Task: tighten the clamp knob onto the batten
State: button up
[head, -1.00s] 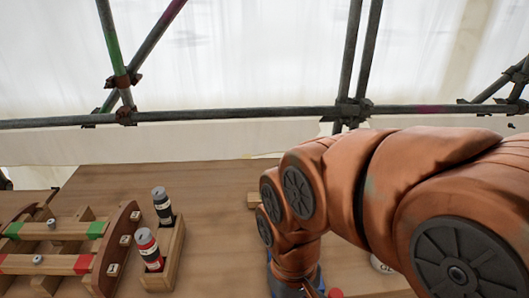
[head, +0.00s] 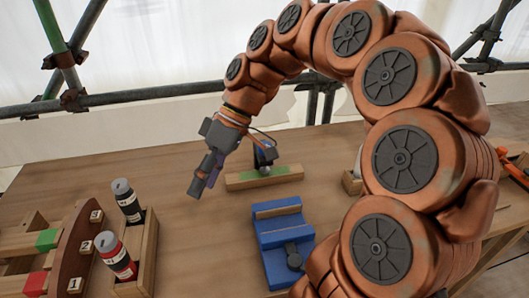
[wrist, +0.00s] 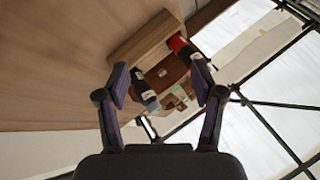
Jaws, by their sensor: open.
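A wooden batten (head: 240,181) with a green patch lies on the table in the middle of the head view. My gripper (head: 197,188) is in the air left of the clamp and batten, pointing down, apart from both. In the wrist view my gripper (wrist: 164,84) has its fingers spread with nothing held between them. The clamp and batten do not show there.
A blue vise-like block (head: 270,239) stands in front of the batten. At left, a wooden holder (head: 149,254) carries a black bottle (head: 127,199) and a red bottle (head: 116,254), beside a numbered wooden rack (head: 66,240). Scaffold poles (head: 150,94) run behind the table.

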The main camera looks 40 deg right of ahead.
jog(key=w+d+n+t+y+b, duration=0.1)
jog(key=w+d+y+b, duration=0.1)
jog(key=w+d, duration=0.3)
jog(key=n+t+y+b, duration=0.2)
jog(key=n+t+b, duration=0.15)
jog(key=t, duration=0.25)
send_near(270, 144)
jog(key=x, duration=0.4)
jog(key=shift+w+a+f+b, duration=0.1)
jog(key=shift+w+a+b, duration=0.1)
jog(key=shift+b, duration=0.75)
jog(key=b+x, duration=0.4)
jog(key=shift+a+f, duration=0.15)
jog(key=shift+a, duration=0.05)
jog(key=shift+x, duration=1.2)
jog(key=shift+w, duration=0.1)
jog(key=c, duration=1.2)
